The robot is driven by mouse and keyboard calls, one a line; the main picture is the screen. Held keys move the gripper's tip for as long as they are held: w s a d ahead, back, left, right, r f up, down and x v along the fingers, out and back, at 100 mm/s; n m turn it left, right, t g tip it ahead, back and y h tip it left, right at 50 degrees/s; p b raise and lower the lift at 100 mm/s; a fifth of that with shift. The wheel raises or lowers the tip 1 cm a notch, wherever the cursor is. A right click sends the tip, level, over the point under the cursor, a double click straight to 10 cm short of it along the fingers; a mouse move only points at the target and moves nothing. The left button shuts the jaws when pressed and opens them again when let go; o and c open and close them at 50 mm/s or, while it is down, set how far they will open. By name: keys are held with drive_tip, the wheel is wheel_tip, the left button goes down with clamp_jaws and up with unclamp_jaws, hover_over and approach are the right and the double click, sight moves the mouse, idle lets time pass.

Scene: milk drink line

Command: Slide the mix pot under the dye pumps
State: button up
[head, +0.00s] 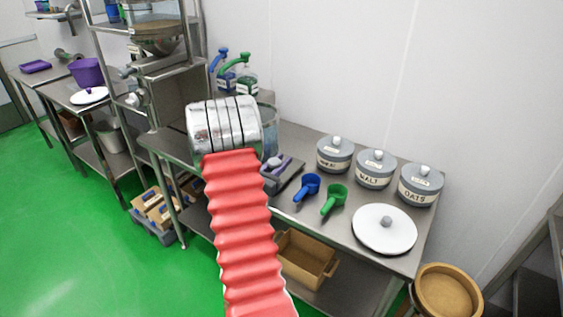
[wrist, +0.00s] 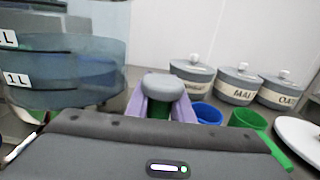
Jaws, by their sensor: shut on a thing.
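The mix pot (head: 269,122) is a clear bluish vessel on the steel table, mostly hidden behind my wrist in the head view. In the wrist view its wall (wrist: 85,72) with "1 L" labels fills the left side. A blue dye pump (head: 219,60) and a green dye pump (head: 238,74) stand behind it, up and left. My gripper (wrist: 160,103) has lavender jaws closed around a grey knob (wrist: 163,86) close beside the pot. The knob appears to belong to the pot's handle, but the joint is hidden.
A blue scoop (head: 309,187) and a green scoop (head: 335,197) lie to the right. Lidded canisters (head: 375,170) line the wall. A white round lid (head: 384,230) lies near the table's right end. A steel rack (head: 165,72) stands left of the pumps.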

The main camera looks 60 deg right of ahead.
clamp_jaws()
